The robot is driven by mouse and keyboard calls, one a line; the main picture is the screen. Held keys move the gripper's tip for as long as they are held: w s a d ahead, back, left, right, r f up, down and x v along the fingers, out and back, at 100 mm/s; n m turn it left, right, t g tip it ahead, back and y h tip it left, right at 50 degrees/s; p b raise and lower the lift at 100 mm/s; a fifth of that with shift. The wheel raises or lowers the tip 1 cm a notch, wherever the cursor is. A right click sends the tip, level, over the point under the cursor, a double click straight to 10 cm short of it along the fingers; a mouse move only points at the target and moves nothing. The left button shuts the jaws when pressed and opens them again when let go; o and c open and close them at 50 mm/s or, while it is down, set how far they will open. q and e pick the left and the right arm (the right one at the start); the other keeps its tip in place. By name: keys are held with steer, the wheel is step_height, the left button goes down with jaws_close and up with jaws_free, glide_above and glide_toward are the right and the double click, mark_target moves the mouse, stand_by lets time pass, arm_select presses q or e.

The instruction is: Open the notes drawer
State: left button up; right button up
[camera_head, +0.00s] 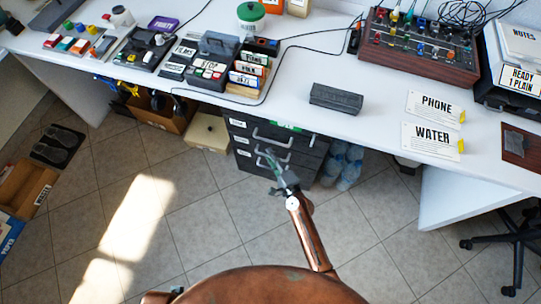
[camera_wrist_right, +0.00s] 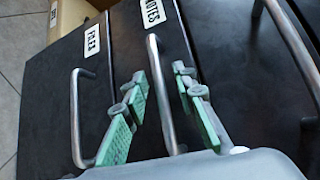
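The dark drawer unit (camera_head: 312,160) stands under the desk, its drawers looking shut. The notes drawer (camera_wrist_right: 130,50) bears a white NOTES label (camera_wrist_right: 152,12) and has a metal bar handle (camera_wrist_right: 160,95). It lies between the FILES drawer (camera_wrist_right: 50,85) and another drawer whose label is out of view. My right gripper (camera_wrist_right: 160,110) is open, its green-padded fingers on either side of the notes handle. I cannot tell whether either finger touches it. The right gripper also shows at the drawer front in the head view (camera_head: 275,168).
The white desk (camera_head: 380,120) overhangs the drawer unit. Water bottles (camera_head: 345,165) stand right of it; a beige box (camera_head: 208,132) stands left. The tiled floor in front is clear. An office chair (camera_head: 515,235) is at the far right.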

jaws_close()
stand_by(0.3)
stand_by(0.5)
